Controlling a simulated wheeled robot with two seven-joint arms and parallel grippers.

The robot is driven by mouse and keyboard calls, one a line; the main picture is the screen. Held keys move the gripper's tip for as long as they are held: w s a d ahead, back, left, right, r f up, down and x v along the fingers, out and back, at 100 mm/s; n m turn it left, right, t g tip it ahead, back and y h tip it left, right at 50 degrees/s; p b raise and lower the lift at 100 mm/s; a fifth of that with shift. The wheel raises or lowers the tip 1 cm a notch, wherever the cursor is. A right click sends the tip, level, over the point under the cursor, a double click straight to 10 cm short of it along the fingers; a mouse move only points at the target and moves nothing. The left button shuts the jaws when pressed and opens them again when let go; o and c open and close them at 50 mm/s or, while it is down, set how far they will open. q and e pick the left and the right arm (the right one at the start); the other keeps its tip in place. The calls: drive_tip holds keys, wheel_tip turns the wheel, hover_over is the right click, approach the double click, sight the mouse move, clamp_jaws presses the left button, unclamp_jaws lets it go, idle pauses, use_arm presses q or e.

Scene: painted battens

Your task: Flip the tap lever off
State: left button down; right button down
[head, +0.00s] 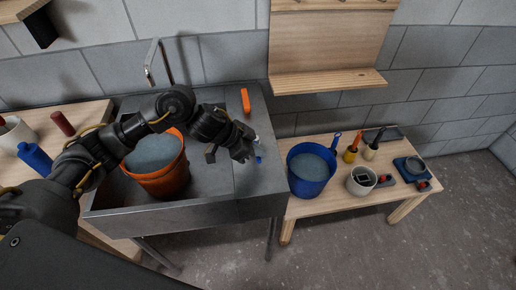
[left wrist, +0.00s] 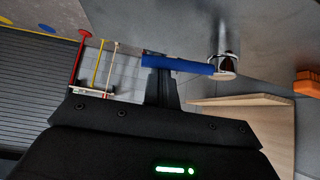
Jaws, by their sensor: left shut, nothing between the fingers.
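The tap's blue lever (left wrist: 180,64) joins a round chrome body (left wrist: 225,66) in the left wrist view. In the head view only a small blue end of the lever (head: 259,160) shows past my gripper. My left gripper (head: 243,153) is over the right part of the grey metal sink (head: 225,180), shut and empty. In the left wrist view its fingers (left wrist: 161,78) reach up to the lever's free end; I cannot tell whether they touch. A bent metal spout (head: 153,62) rises at the sink's back. My right gripper is not in view.
An orange bucket (head: 160,183) with grey content stands in the sink under my arm. An orange block (head: 245,101) is on the sink's back right. A blue bucket (head: 309,172) stands on the wooden table (head: 335,202) at right. A wooden shelf (head: 330,82) hangs above.

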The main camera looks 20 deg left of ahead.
use_arm(q)
drive_tip(key=d+p, duration=0.1)
drive_tip(key=w+d+r+p, duration=0.1)
drive_tip(key=d, duration=0.1)
drive_tip(key=shift+w+r, duration=0.15)
drive_tip(key=shift+r, duration=0.05)
drive_tip(key=shift+a+r+b, duration=0.35)
drive_tip(key=shift+a+r, duration=0.05)
drive_tip(key=shift+a, duration=0.25)
drive_tip(key=v, duration=0.8)
drive_tip(key=shift+d+b, duration=0.15)
drive_tip(key=shift+b, duration=0.15)
drive_tip(key=shift+r, duration=0.15)
